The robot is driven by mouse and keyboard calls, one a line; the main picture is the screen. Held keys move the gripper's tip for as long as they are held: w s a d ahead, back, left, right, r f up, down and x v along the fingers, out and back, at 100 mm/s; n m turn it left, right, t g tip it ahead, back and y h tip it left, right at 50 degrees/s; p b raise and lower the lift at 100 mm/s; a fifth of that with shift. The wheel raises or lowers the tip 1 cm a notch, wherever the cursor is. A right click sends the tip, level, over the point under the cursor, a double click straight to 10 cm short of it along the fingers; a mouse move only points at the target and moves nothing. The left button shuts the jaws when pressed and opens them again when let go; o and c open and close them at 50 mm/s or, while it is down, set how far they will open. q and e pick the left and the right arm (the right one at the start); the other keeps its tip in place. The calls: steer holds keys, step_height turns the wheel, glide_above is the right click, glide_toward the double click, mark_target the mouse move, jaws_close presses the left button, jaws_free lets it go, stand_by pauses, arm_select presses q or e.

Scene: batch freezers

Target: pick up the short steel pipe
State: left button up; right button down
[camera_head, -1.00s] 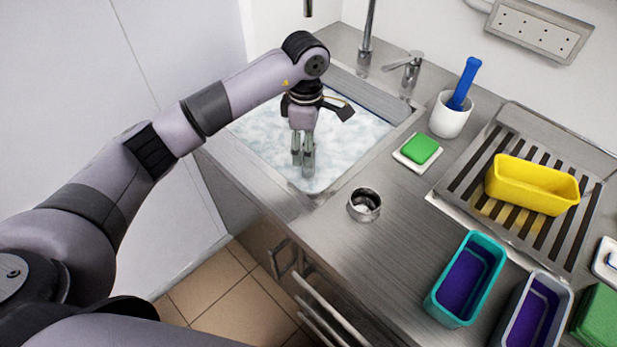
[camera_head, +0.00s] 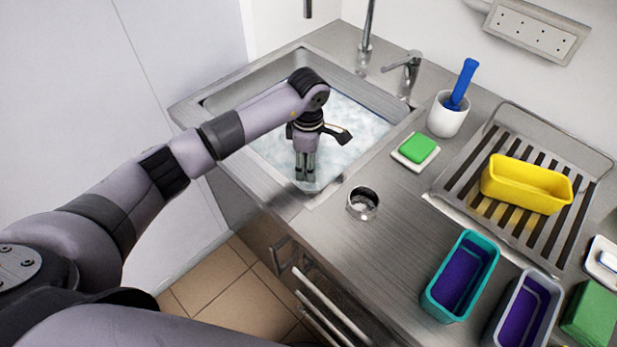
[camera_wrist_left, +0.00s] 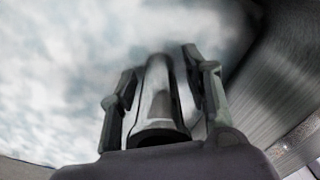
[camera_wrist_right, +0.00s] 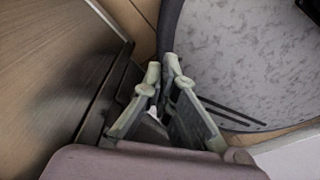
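My left gripper (camera_head: 306,176) points down over the foamy sink (camera_head: 237,84), near its front right corner. In the left wrist view a shiny, hollow steel pipe (camera_wrist_left: 160,103) stands lengthwise between the two fingers, which lie close against its sides. Its dark open end faces the camera, and its far end is against the foam. In the head view the fingers mostly hide the pipe. My right gripper (camera_wrist_right: 163,68) shows only in its own wrist view, its fingertips together with no object seen between them.
A short, wide steel cup or ring (camera_head: 362,203) stands on the counter just right of the sink corner.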

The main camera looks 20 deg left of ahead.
arm_select(q)
steer(key=c, duration=0.9)
